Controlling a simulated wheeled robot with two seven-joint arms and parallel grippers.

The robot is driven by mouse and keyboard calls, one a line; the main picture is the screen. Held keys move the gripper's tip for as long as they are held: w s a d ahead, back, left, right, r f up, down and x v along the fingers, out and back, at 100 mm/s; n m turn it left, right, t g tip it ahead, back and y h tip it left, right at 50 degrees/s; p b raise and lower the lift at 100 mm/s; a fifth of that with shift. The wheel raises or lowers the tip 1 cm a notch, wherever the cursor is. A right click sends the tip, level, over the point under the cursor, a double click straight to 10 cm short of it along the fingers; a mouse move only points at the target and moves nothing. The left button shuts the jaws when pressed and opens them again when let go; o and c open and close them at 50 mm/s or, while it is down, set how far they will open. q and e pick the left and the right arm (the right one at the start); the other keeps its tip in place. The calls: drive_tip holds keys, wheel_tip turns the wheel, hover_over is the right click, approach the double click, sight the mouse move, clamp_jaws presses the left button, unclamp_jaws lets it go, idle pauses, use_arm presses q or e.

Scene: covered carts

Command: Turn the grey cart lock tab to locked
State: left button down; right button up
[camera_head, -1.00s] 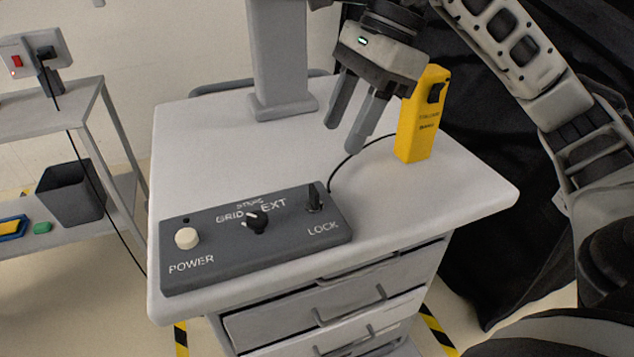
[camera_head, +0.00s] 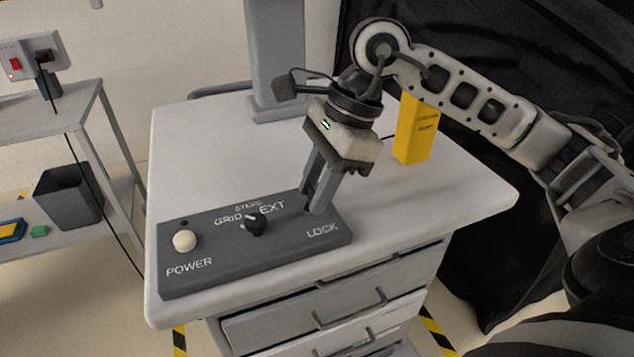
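The dark grey control panel (camera_head: 215,270) lies on the white cart top (camera_head: 205,150). It has a white POWER button (camera_head: 185,241), a black knob (camera_head: 254,225) between the GRID, STORE and EXT labels, and a LOCK label (camera_head: 322,230) at its right end. My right gripper (camera_head: 315,208) points down at the panel's right end, right above the LOCK label. Its fingers hide the lock tab, so its angle does not show. The fingers look close together around the tab's place, but I cannot tell whether they grip it. My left gripper is not in view.
A yellow box (camera_head: 414,130) stands on the cart behind my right gripper, close to my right arm. A grey post (camera_head: 275,60) rises at the cart's back. A side shelf (camera_head: 60,110) with a dark bin (camera_head: 68,195) stands at left. The cart's left rear top is clear.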

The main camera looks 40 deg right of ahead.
drive_tip(key=c, duration=0.4)
